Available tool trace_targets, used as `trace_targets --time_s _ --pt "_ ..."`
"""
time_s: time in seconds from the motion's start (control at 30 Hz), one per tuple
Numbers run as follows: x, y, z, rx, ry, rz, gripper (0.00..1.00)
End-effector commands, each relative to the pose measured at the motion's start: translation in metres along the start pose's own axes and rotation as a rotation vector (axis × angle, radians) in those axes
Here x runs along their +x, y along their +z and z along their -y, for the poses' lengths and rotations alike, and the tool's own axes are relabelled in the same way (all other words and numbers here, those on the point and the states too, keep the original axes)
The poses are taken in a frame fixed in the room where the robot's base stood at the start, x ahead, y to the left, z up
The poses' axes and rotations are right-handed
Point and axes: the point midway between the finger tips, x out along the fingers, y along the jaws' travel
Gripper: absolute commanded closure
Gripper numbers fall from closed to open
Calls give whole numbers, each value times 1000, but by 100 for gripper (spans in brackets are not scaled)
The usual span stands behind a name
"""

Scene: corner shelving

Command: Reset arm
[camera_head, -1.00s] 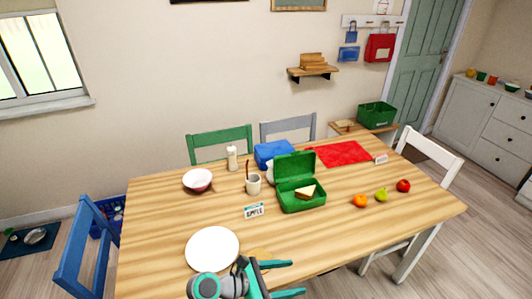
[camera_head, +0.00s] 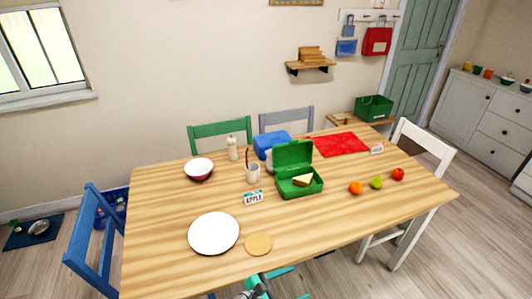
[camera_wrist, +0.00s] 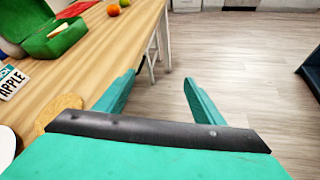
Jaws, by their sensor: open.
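My gripper (camera_wrist: 158,88) is open and empty in the wrist view, its two teal fingers spread apart over the floor beside the table's edge. In the head view only part of my gripper (camera_head: 285,285) shows at the bottom edge, below the front edge of the wooden table (camera_head: 160,220). Nothing is between the fingers.
On the table are a white plate (camera_head: 214,233), a round tan disc (camera_head: 258,243), a green lunchbox (camera_head: 290,191) with a sandwich, a mug (camera_head: 252,174), a bowl (camera_head: 199,170) and fruit (camera_head: 377,182). A blue chair (camera_head: 95,240) stands left, a white chair (camera_head: 425,148) right.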

Motion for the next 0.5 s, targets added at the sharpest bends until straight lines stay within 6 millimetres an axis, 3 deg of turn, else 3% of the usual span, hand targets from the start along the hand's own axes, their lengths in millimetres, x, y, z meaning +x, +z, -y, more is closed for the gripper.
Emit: trace_targets --time_s 0.27,0.5 --pt "5 -50 49 249 176 -165 37" --pt "-22 -88 97 579 275 -396 37"
